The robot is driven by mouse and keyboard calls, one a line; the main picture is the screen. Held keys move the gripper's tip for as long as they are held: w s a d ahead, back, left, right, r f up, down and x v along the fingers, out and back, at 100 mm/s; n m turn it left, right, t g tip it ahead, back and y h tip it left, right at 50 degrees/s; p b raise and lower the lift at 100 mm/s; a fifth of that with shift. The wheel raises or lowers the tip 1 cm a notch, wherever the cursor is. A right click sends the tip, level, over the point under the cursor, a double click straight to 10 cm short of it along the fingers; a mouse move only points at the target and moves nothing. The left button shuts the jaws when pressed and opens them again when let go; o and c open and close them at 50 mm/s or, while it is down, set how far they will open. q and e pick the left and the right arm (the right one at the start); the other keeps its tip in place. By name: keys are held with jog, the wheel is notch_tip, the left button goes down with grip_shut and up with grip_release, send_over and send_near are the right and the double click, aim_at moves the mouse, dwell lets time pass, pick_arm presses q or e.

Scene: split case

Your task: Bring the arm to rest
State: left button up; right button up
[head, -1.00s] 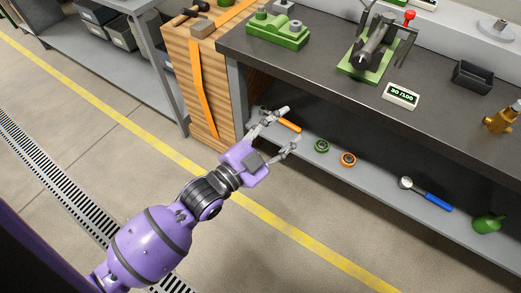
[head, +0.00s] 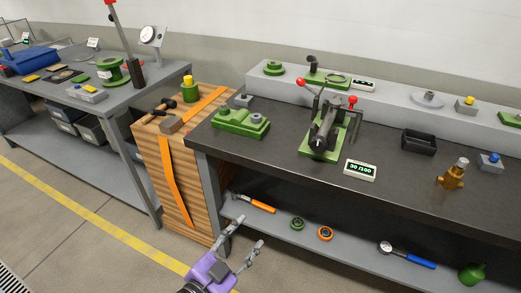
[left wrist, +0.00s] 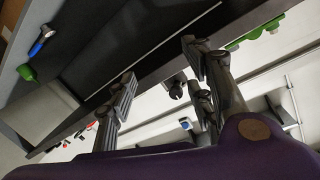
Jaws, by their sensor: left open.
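My left gripper (head: 246,240) is at the bottom of the head view, in front of the lower shelf of the dark-topped bench (head: 300,150). Its fingers are spread apart with nothing between them. In the left wrist view the two fingers (left wrist: 160,88) also stand apart and empty, with the bench edge behind them. An orange-handled hammer (head: 258,204) lies on the lower shelf (head: 345,246) just beyond the gripper. The gripper appears apart from it. My right gripper is in neither view.
A wooden block stand (head: 185,185) stands left of the bench. The floor (head: 80,225) at left is clear.

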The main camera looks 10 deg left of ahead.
pick_arm(q)
jog(key=s+a+f+n+g+y, duration=0.2)
jog(key=s+a+f+n, duration=0.1)
jog(key=s+f, duration=0.35)
jog(key=s+a+f+n+g+y, duration=0.1)
jog(key=s+a+f+n+y, duration=0.2)
jog(key=s+f, duration=0.35)
jog(key=s+a+f+n+g+y, duration=0.1)
jog(key=s+a+f+n+g, duration=0.15)
jog(key=s, duration=0.75)
jog(key=s+a+f+n+g+y, duration=0.1)
jog(key=s+a+f+g, duration=0.2)
jog(key=s, duration=0.7)
jog(key=w+r+t+p, duration=0.2)
jog(key=w+r+p, duration=0.2)
jog(key=r+p, duration=0.6)
jog(key=shift+w+d+r+p, duration=0.3)
jog(key=shift+w+p, duration=0.1)
jog(key=shift+p, duration=0.75)
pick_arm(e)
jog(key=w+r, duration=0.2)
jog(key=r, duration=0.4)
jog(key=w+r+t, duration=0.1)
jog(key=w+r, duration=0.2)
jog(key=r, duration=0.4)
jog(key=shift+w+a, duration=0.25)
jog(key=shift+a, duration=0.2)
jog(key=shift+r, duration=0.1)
